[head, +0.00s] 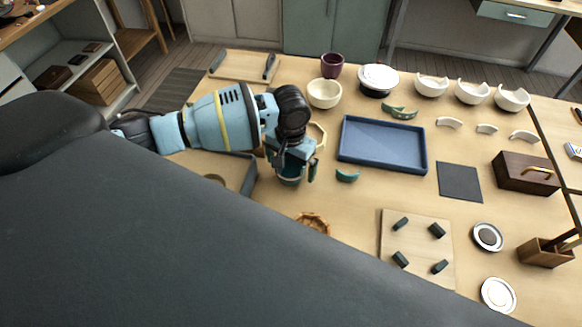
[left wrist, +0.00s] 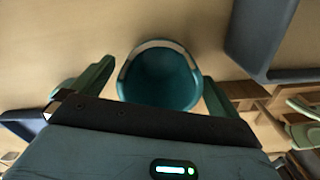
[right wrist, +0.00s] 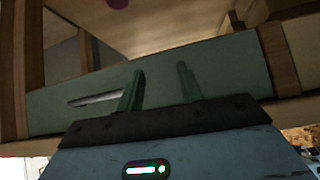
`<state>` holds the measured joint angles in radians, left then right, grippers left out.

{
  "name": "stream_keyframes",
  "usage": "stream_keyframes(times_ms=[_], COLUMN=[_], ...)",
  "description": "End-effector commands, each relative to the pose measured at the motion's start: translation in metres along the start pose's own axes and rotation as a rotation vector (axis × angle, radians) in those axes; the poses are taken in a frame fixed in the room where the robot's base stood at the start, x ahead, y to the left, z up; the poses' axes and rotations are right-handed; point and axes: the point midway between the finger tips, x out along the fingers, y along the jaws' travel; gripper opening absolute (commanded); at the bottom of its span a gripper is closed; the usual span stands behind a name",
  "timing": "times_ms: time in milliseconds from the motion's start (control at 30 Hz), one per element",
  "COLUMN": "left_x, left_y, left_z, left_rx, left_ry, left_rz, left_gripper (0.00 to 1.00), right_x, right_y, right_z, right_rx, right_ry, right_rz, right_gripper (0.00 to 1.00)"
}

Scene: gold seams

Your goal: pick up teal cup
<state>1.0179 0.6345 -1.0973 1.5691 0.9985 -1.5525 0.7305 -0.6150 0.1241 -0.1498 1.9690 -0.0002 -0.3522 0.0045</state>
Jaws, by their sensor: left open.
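The teal cup (head: 290,181) stands on the wooden table, partly hidden under my left gripper (head: 297,169). In the left wrist view the cup (left wrist: 160,80) shows from above, with a dark teal inside and a pale band along part of its rim. My left gripper (left wrist: 150,88) is open, one finger on each side of the cup; I cannot tell whether they touch it. Teal curved pieces (head: 347,176) lie to the right. My right gripper (right wrist: 160,88) is open and empty in the right wrist view, before a grey-green drawer front (right wrist: 225,75); it is not in the head view.
A blue tray (head: 382,165) lies right of the cup, and a grey tray edge (head: 249,175) is close on its left. A wicker-like ring (head: 313,222) is in front. A cream bowl (head: 324,93) and a purple cup (head: 332,65) stand behind. A pegged board (head: 418,245) lies front right.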

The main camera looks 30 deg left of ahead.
Motion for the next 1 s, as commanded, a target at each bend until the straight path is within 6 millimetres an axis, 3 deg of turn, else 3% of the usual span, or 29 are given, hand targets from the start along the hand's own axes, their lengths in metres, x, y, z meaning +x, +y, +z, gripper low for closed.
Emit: stream_keyframes(times_ms=[100, 333, 667, 1000], left_x=[0.0088, 0.0089, 0.0087, 0.0007], left_y=[0.0002, 0.0003, 0.0004, 0.0005], left_z=[0.0008, 0.0005, 0.0005, -0.0005], left_rx=[0.001, 0.001, 0.001, 0.001], left_ry=[-0.003, -0.001, -0.001, 0.002], left_rz=[0.0, 0.0, 0.0, 0.001], left_gripper=[1.0, 1.0, 0.57, 0.55], right_x=[0.0003, 0.0005, 0.0008, 0.0007], right_y=[-0.0004, -0.0004, -0.0007, -0.0008], right_z=[0.0027, 0.0036, 0.0048, 0.0024], right_rx=[0.001, 0.001, 0.002, 0.003], right_ry=[-0.005, -0.007, -0.01, -0.005], right_rz=[-0.001, -0.001, -0.001, 0.0], right_gripper=[0.36, 0.36, 0.36, 0.36])
